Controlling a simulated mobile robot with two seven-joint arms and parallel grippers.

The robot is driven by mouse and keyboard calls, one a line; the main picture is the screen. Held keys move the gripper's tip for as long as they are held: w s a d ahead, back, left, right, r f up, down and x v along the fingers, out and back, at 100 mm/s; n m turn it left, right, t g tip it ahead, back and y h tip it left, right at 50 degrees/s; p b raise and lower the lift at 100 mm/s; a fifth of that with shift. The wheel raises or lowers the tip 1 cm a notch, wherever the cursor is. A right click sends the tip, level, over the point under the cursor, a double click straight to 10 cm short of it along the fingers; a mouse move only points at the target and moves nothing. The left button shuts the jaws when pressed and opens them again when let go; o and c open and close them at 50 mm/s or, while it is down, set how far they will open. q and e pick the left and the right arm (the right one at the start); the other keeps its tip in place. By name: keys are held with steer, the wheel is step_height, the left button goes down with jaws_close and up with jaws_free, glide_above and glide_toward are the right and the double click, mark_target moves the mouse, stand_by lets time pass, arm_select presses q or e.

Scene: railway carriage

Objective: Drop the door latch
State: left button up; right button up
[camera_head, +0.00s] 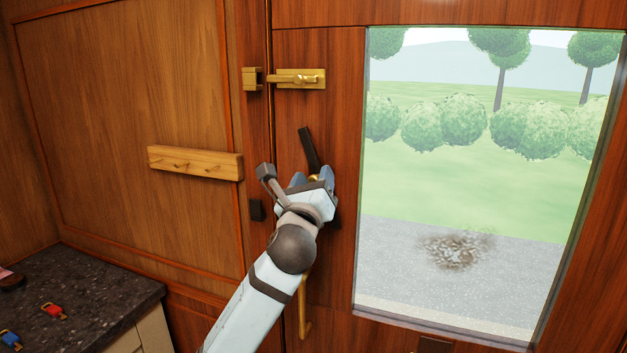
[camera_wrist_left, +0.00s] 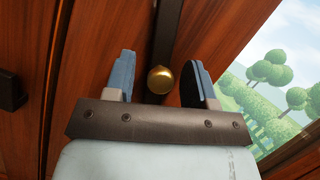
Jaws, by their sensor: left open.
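The door latch appears to be a black bar (camera_head: 309,150) on the wooden door, standing nearly upright with its top leaning left. It carries a round brass knob (camera_wrist_left: 160,80). In the left wrist view the black bar (camera_wrist_left: 167,32) runs up beyond the knob. A small black catch (camera_head: 256,210) sits on the frame left of the door. My left gripper (camera_head: 312,179) is open at the bar, with its blue fingers on either side of the knob and gaps visible. The arm hides the bar's lower part. My right gripper is out of view.
A brass bolt (camera_head: 297,78) is higher on the door, beside its keeper (camera_head: 252,78). A brass handle (camera_head: 305,306) hangs below my wrist. The window (camera_head: 480,190) is to the right. A wooden hook rail (camera_head: 195,163) and a dark counter (camera_head: 85,295) are to the left.

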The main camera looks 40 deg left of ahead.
arm_select(q)
jaws_close()
steer(key=shift+a, duration=0.1)
steer(key=shift+s+a+f+n+g+y+p, duration=0.1)
steer(key=shift+a+f+n+g+y+p, duration=0.2)
steer(key=shift+n, duration=0.55)
steer(key=shift+s+a+f+n+g+y+p, duration=0.1)
steer(key=shift+a+n+g+y+p, duration=0.25)
steer(key=shift+n, duration=0.5)
steer(key=shift+s+a+f+n+g+y+p, duration=0.2)
steer(key=shift+a+f+n+g+p, duration=0.4)
steer(key=shift+n, duration=0.75)
steer(key=shift+s+a+f+n+g+y+p, duration=0.15)
steer(key=shift+a+f+n+g+y, duration=0.15)
steer(key=shift+a+f+n, duration=0.75)
steer(key=shift+s+a+f+n+g+y+p, duration=0.15)
steer(key=shift+a+f+n+g+p, duration=0.3)
steer(key=shift+n, duration=1.15)
steer(key=shift+d+f, duration=0.1)
steer(key=shift+d, duration=0.05)
